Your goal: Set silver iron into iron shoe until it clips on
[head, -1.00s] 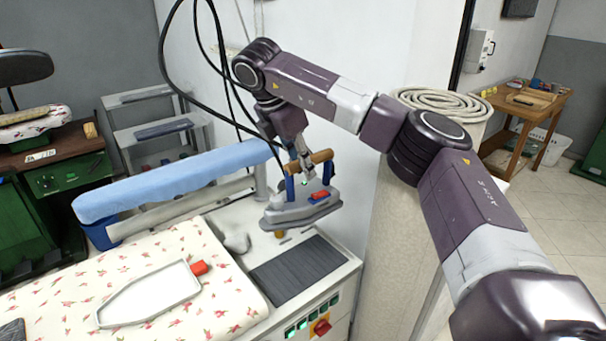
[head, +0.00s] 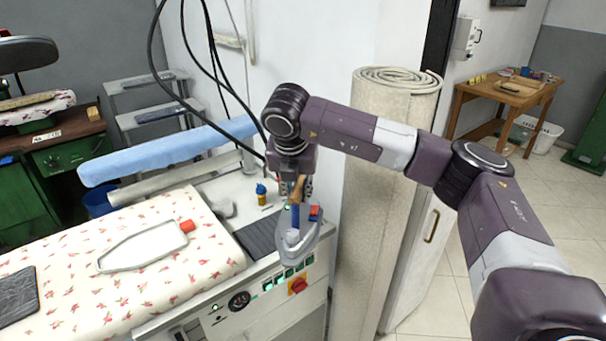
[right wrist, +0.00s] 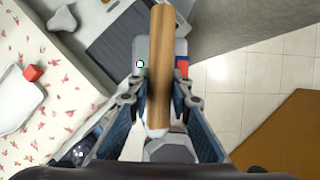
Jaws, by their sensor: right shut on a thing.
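The silver iron (head: 290,251), with a wooden handle, blue posts and a red part, is in my right gripper (head: 298,190). That gripper is shut on the wooden handle, which shows between its fingers in the right wrist view (right wrist: 160,45). The iron hangs above the front right edge of the ironing station, one end toward the head camera. The iron shoe (head: 150,249), a pale iron-shaped tray with a red tab (head: 187,226), lies on the floral board to the left, apart from the iron. Its tabbed end also shows in the right wrist view (right wrist: 18,98). My left gripper is not in view.
A dark ribbed mat (head: 258,236) lies beside the iron. A yellow-and-blue bottle (head: 262,195) stands behind it. A blue padded arm (head: 165,153) spans the back. A rolled carpet (head: 372,190) stands right. A dark pad (head: 15,297) lies on the board's left.

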